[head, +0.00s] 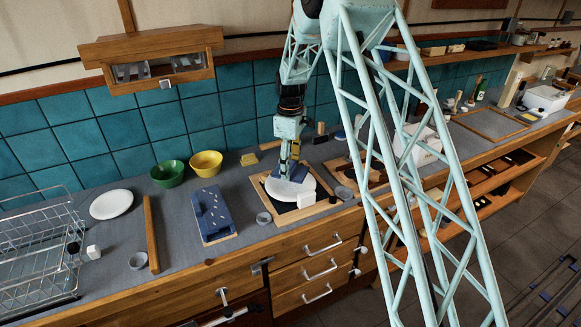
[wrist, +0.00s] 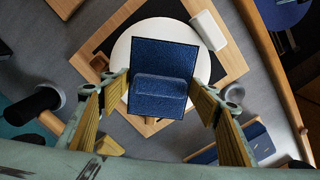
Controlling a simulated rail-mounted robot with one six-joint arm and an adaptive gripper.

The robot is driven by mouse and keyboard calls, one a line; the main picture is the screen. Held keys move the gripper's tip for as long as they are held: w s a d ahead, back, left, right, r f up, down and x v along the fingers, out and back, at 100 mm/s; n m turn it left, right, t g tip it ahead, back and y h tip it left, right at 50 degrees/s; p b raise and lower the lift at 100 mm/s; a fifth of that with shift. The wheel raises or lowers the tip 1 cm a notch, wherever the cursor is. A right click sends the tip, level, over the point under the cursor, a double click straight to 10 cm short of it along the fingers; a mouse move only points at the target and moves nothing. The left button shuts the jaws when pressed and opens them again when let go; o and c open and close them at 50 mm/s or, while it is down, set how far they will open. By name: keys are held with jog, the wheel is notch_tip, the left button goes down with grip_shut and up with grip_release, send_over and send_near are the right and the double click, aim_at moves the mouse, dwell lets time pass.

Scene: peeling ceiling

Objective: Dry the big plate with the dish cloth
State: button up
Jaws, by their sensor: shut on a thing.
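The big white plate (head: 283,192) lies flat on a dark board with a wooden frame (head: 318,208); it also shows in the wrist view (wrist: 123,53). The blue dish cloth (wrist: 160,58) is a folded square with a raised ridge, seen over the plate's middle. My gripper (wrist: 160,96) has its yellow-padded fingers at either side of that ridge and is shut on the cloth. In the head view my gripper (head: 290,175) points down over the plate. The cloth seems to lie on the plate, but its underside is hidden.
A white block (head: 306,198) sits at the frame's front edge. A blue slotted holder (head: 210,213) stands left of the board, with green (head: 168,174) and yellow (head: 206,164) bowls behind. A smaller white plate (head: 111,204) and a wire rack (head: 38,250) are far left.

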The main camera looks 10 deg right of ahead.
jog(key=shift+f, duration=0.1)
jog(key=shift+f+b, duration=0.65)
jog(key=shift+f, duration=1.2)
jog(key=o, duration=0.7)
jog(key=c, duration=0.7)
